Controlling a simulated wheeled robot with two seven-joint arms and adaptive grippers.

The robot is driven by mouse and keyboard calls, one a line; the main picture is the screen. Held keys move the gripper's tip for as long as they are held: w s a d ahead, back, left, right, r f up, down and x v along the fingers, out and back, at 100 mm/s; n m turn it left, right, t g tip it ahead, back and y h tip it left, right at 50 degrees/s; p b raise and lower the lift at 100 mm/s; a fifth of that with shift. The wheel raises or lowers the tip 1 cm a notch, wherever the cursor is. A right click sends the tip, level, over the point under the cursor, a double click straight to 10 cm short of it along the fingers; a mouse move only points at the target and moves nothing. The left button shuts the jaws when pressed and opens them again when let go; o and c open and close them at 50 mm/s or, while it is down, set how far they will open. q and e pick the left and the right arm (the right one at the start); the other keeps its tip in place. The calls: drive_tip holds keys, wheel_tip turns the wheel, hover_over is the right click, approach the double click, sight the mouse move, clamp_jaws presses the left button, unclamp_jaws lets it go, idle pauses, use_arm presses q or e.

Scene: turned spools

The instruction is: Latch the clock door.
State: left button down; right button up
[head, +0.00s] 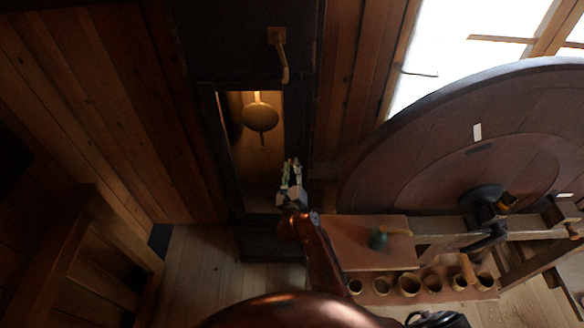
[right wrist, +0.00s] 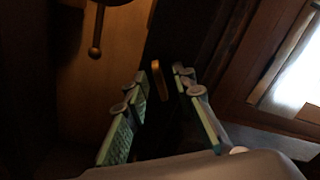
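The tall dark clock (head: 262,228) stands against the plank wall in the head view. Its door has a lit opening with a brass pendulum (head: 260,117) inside; the pendulum rod also shows in the right wrist view (right wrist: 96,40). A brass latch handle (head: 281,55) sits above the opening's right side. My right gripper (head: 291,165) is near the opening's lower right, below the latch in the picture. In the right wrist view its fingers are apart and empty, and the brass latch (right wrist: 158,80) appears beyond and between them. I cannot tell whether the door is flush. My left gripper is not seen.
A large dark wheel (head: 400,165) fills the right side. A wooden bench-like frame (head: 92,235) is at lower left.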

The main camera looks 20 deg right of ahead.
drive_tip(key=shift+c, duration=0.7)
clamp_jaws()
drive_tip(key=shift+r+n+p, duration=0.1)
drive_tip(key=shift+n+p, duration=0.3)
drive_tip(key=shift+p, duration=0.4)
drive_tip(key=n+p, duration=0.7)
drive_tip(key=p, duration=0.3)
drive_tip(key=shift+a, duration=0.15)
drive_tip(key=shift+f+n+p, duration=0.2)
drive_tip(key=shift+n+p, duration=1.3)
drive_tip(key=shift+n, duration=0.3)
drive_tip(key=shift+f, duration=0.1)
